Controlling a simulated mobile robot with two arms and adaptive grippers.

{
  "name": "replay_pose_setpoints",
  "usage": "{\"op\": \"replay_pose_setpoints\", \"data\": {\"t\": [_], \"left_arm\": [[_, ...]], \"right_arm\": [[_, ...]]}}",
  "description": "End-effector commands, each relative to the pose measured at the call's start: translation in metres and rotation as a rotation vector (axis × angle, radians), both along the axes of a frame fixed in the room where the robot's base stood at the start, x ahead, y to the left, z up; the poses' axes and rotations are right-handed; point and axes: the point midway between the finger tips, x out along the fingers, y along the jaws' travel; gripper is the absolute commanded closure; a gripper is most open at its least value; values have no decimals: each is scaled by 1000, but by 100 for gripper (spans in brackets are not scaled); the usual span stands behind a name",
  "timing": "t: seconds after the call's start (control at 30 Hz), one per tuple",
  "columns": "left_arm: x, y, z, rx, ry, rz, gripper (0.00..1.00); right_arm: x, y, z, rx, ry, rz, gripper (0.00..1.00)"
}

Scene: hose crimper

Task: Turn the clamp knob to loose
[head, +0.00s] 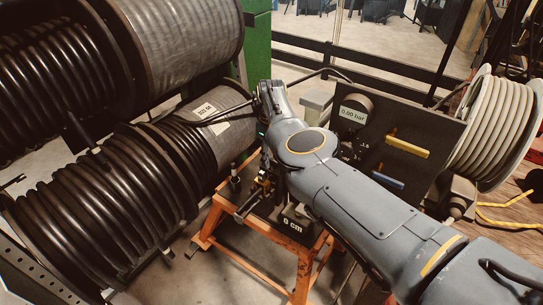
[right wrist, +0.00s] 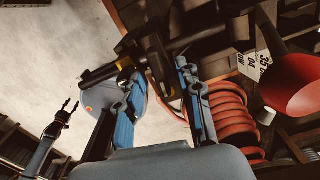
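The crimping station stands on an orange stand (head: 305,262), mostly behind my right arm in the head view. I cannot make out the clamp knob with certainty; small dark and yellow parts (head: 262,187) show beside the arm. In the right wrist view my right gripper (right wrist: 166,54) has its two blue-backed fingers apart. A dark bar with a yellow band (right wrist: 124,68) lies by the left finger; I cannot tell whether they touch.
A dark panel (head: 440,140) carries a 0.00 bar display, a yellow lever (head: 408,147) and a blue lever (head: 380,178). A 0 cm label (head: 293,225) sits below the arm. Large black hose reels (head: 110,205) fill the left. A pale hose reel (head: 498,125) stands right.

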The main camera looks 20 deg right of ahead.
Motion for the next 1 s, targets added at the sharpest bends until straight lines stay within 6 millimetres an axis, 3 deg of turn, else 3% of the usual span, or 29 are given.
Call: {"op": "replay_pose_setpoints", "data": {"t": [0.23,0.37,0.8,1.0], "left_arm": [[-1,3,0,3,0,-1,60],[-1,2,0,2,1,0,60],[0,0,0,0,0,0,60],[0,0,0,0,0,0,60]], "right_arm": [[0,0,0,0,2,0,64],[0,0,11,0,0,-2,64],[0,1,98,1,-1,0,64],[0,1,117,0,1,0,64]]}}
